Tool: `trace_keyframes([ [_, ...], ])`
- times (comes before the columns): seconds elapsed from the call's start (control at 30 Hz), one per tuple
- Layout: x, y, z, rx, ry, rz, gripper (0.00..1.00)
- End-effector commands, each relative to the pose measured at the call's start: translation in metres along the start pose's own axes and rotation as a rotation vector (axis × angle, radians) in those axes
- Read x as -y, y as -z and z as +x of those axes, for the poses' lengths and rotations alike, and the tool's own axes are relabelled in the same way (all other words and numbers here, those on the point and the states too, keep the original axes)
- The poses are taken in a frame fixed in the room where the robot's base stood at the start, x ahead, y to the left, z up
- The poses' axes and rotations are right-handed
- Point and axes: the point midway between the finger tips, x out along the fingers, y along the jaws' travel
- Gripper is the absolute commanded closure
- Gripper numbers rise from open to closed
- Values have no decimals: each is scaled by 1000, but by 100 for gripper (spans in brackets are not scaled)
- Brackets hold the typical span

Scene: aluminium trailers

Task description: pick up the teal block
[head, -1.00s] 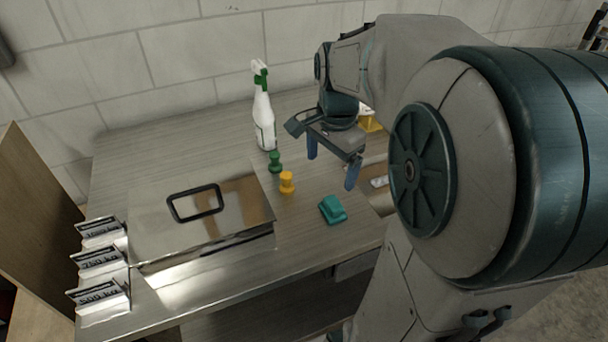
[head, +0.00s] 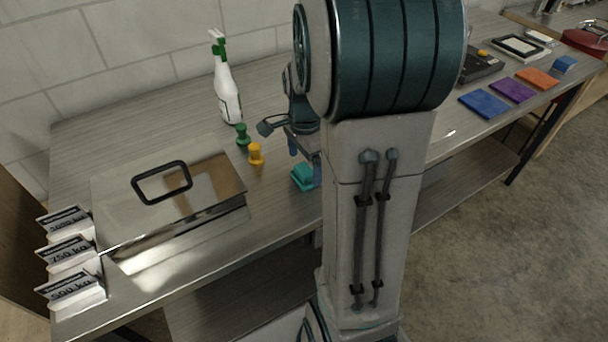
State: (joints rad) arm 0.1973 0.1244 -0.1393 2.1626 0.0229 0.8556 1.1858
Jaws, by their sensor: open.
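The teal block (head: 303,177) lies on the wood-grain tabletop near its front edge, partly hidden by my arm on its right. My gripper (head: 305,162) is open, with its blue fingers pointing down. In the picture, one finger shows just above the block and the other overlaps its right side. The gripper looks empty. My arm hides part of the gripper, and I cannot tell its exact height above the block or whether it touches it.
A yellow peg (head: 255,153) and a green peg (head: 242,134) stand left of the block. Behind them is a white spray bottle (head: 227,88). A metal lidded box (head: 205,190) and weight signs (head: 68,252) are at left. Blue (head: 485,104), purple (head: 512,90) and orange (head: 537,78) pads lie at right.

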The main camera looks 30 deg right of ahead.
Motion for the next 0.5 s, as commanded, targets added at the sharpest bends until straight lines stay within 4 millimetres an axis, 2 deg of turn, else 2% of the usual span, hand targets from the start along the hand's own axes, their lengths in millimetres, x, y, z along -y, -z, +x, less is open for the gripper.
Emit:
trace_keyframes([
  [0.23,2,1,33,1,-4,1,11],
  [0.5,2,2,37,0,0,1,11],
])
